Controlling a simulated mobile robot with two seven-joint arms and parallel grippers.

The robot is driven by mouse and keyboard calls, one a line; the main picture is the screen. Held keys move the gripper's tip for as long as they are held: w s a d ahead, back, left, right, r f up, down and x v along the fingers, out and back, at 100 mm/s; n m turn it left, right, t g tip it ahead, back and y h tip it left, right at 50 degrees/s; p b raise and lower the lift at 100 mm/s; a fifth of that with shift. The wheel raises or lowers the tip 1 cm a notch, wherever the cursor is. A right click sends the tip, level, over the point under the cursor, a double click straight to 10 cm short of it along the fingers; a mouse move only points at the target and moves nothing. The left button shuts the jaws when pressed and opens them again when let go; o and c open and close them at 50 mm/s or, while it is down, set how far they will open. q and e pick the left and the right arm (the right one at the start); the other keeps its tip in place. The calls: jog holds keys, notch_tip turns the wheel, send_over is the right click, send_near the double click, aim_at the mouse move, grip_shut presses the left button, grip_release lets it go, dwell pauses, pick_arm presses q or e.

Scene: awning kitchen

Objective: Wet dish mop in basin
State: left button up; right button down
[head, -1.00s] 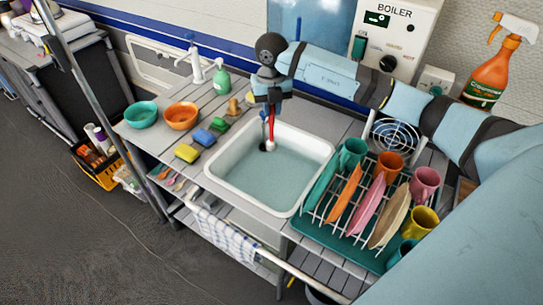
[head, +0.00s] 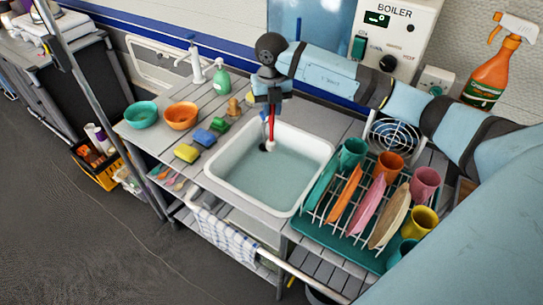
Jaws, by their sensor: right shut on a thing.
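The dish mop (head: 271,128) has a red handle and a pale head. It hangs upright from my right gripper (head: 268,104), which is shut on the handle's upper part. The mop's head is over the far left part of the white basin (head: 213,176), low near the water. I cannot tell whether the head touches the water. The basin holds pale blue-green water (head: 262,182) and is set in the grey slatted counter. My left gripper is not in view.
A dish rack (head: 312,214) with plates and mugs stands right of the basin. Sponges (head: 187,152), two bowls (head: 180,116), a green soap bottle (head: 221,78) and a white tap (head: 196,64) are on the left. An orange spray bottle (head: 490,72) stands at the back right.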

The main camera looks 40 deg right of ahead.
jog(key=shift+r, duration=0.1)
jog(key=shift+r+p, duration=1.25)
jog(key=shift+r, duration=0.7)
